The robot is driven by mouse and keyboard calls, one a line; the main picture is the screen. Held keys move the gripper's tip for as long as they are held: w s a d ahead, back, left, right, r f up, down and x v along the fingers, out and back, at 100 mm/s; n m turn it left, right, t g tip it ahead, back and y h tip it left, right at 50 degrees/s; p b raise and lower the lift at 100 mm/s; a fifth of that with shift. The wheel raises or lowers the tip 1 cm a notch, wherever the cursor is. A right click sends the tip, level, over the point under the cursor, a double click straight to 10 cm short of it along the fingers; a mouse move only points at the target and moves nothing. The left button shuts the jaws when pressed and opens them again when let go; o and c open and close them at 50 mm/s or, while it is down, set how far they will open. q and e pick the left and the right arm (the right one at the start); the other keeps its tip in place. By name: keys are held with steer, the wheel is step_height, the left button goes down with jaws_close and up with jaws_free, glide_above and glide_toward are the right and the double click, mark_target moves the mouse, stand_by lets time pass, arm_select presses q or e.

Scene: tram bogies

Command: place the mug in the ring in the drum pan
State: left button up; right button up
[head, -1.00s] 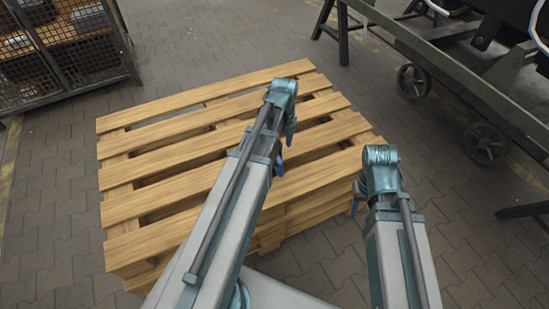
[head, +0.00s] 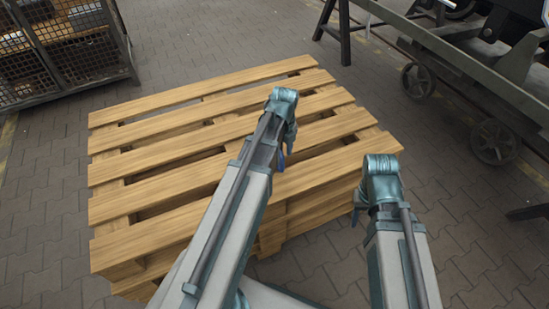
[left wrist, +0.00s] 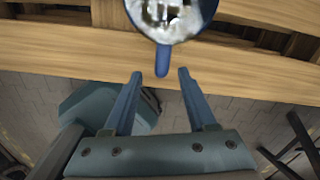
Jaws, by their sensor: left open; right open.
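A blue-rimmed round vessel with a blue handle, which looks like the mug (left wrist: 172,14), stands on the pallet boards at the top of the left wrist view, cut off by the frame edge. Its inside looks white and grey. Its handle points down towards the gap between the fingers. My left gripper (left wrist: 160,85) is open and empty, just short of the handle. In the head view the left gripper (head: 282,160) is mostly behind its own arm, which hides the mug. My right gripper (head: 357,214) hangs beside the pallet's right corner, mostly hidden. No ring or drum pan shows.
The stacked wooden pallets (head: 160,158) have gaps between the boards and look otherwise bare. A mesh cage (head: 85,60) stands at the back left. A wheeled metal frame (head: 455,85) stands at the right. Paved floor (head: 320,262) is clear around the pallets.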

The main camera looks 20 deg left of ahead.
mark_target(282, 160)
arm_select(q)
steer(key=shift+w+f+b, duration=0.15)
steer(key=shift+f+b, duration=2.5)
steer(key=shift+r, duration=0.1)
jaws_close()
